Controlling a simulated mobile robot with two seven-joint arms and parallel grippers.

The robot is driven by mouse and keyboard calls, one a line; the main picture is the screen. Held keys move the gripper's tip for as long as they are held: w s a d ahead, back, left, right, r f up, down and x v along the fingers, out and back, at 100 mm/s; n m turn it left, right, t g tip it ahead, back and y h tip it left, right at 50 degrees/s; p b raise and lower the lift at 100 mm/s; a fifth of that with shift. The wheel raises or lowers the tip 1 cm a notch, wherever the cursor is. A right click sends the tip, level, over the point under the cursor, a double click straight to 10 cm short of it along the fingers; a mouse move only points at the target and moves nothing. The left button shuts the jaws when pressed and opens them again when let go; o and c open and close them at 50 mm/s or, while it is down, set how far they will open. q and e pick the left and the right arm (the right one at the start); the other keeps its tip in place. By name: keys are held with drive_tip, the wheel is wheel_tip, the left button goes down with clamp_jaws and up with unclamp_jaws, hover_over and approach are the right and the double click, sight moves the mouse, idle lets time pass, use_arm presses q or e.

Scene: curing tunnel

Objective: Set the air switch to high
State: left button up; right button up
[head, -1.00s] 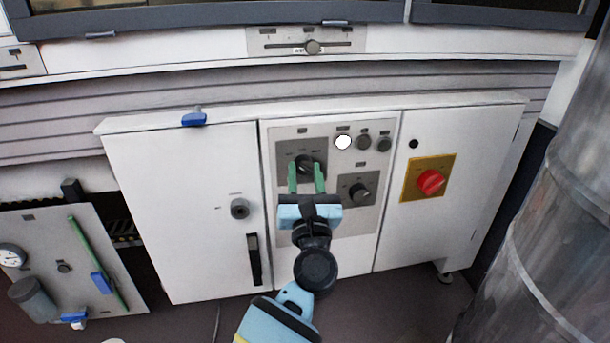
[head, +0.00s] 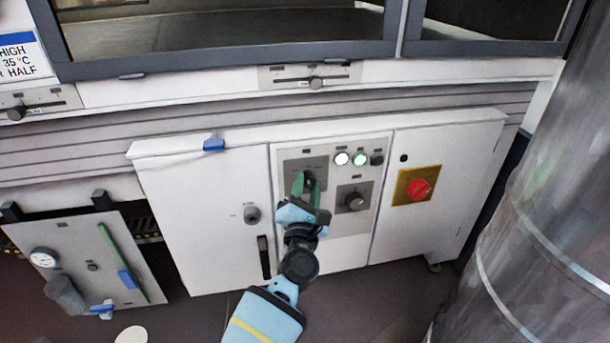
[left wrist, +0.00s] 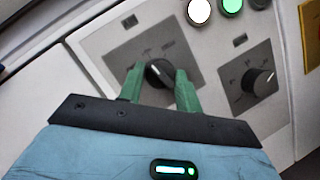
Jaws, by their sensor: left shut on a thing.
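A black rotary switch (left wrist: 158,73) sits on a dark grey plate in the cabinet's control panel; its labels are too small to read, so I cannot confirm it is the air switch. My left gripper (head: 308,184) is shut on this switch, with one green finger on each side of the knob. In the left wrist view the gripper (left wrist: 160,88) straddles the knob, whose pale mark points up and slightly left. A second black knob (head: 354,202) is at lower right, untouched; it also shows in the left wrist view (left wrist: 262,82). My right gripper is not in view.
Above the knobs are a lit white lamp (head: 342,158), a lit green lamp (head: 360,159) and a dark button (head: 377,158). A red switch (head: 418,189) on a yellow plate is to the right. A large metal duct (head: 535,190) stands at far right.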

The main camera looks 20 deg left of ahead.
use_arm(q)
drive_tip(key=m+p, duration=0.2)
drive_tip(key=p, duration=0.1)
drive_tip(key=r+m+g+h+p, duration=0.1)
drive_tip(key=m+p, duration=0.2)
drive_tip(key=p, duration=0.1)
drive_tip(key=m+g+h+p, duration=0.1)
drive_tip(key=m+p, duration=0.2)
drive_tip(key=shift+r+p, duration=0.15)
drive_tip(key=shift+p, duration=0.25)
drive_tip(key=m+g+p, duration=0.1)
drive_tip(key=m+p, duration=0.2)
drive_tip(key=p, duration=0.1)
drive_tip(key=shift+g+h, duration=0.3)
drive_tip(key=shift+m+g+p, duration=0.3)
drive_tip(key=shift+m+p, duration=0.3)
drive_tip(key=shift+p, duration=0.55)
drive_tip(key=shift+m+p, duration=0.3)
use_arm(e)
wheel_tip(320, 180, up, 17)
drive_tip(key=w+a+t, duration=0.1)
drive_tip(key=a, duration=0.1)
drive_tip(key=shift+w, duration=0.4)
use_arm(q)
drive_tip(key=shift+f, duration=0.2)
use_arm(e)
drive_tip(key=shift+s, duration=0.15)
